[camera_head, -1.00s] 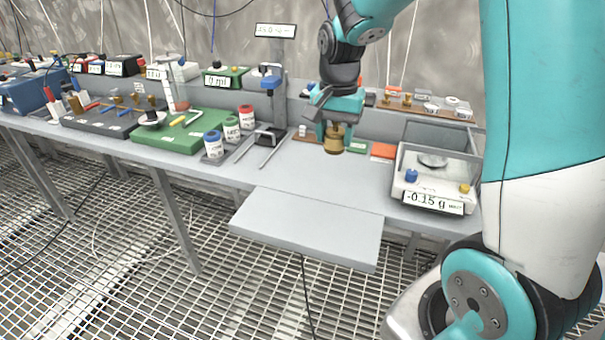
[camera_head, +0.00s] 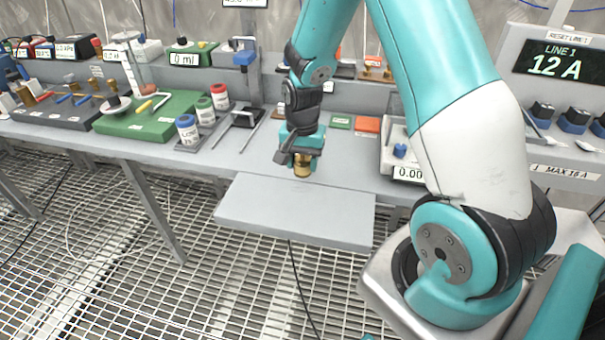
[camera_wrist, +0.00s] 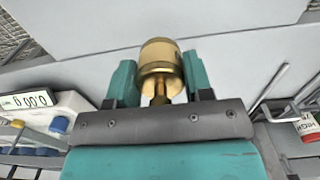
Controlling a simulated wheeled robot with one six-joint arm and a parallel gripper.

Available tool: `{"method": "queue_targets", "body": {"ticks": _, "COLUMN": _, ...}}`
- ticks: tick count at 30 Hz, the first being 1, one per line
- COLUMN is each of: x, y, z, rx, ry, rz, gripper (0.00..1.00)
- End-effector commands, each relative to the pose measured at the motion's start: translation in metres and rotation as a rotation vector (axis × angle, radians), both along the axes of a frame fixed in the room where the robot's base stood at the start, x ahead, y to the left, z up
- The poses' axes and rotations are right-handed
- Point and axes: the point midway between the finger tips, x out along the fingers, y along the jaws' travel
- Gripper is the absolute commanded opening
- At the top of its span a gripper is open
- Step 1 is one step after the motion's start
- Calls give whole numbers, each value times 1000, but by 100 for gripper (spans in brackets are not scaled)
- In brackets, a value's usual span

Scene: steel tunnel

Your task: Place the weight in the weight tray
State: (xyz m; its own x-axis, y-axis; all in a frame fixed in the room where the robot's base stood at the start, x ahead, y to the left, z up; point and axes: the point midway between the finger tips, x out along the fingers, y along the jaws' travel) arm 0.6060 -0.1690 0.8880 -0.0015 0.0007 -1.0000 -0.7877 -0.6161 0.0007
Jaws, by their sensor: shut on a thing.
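My gripper (camera_head: 301,160) is shut on a brass weight (camera_head: 302,168), holding it over the front part of the bench by the pull-out shelf. In the wrist view the weight (camera_wrist: 160,58) sits between the two teal fingers of my gripper (camera_wrist: 160,82), with its knob toward the palm. I cannot tell for certain which thing is the weight tray; a brown wooden tray (camera_head: 345,71) with small brass pieces is on the raised back shelf, partly hidden by my arm.
A scale (camera_head: 390,155), reading 0.00 and partly hidden by my arm, stands right of the gripper. A green pad (camera_head: 340,122) and an orange pad (camera_head: 367,124) lie behind. Labelled bottles (camera_head: 187,128) stand left. The pull-out shelf (camera_head: 295,210) is bare.

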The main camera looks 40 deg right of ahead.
Motion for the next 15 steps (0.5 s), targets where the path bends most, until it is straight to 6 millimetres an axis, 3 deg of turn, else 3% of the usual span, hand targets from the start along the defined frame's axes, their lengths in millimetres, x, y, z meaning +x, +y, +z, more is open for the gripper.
{"method": "queue_targets", "body": {"ticks": 10, "x": 0, "y": 0, "z": -38, "rx": 0, "ry": 1, "rz": -1, "gripper": 6}}
{"method": "queue_targets", "body": {"ticks": 15, "x": 0, "y": -1, "z": -44, "rx": 0, "ry": -1, "rz": -1, "gripper": 6}}
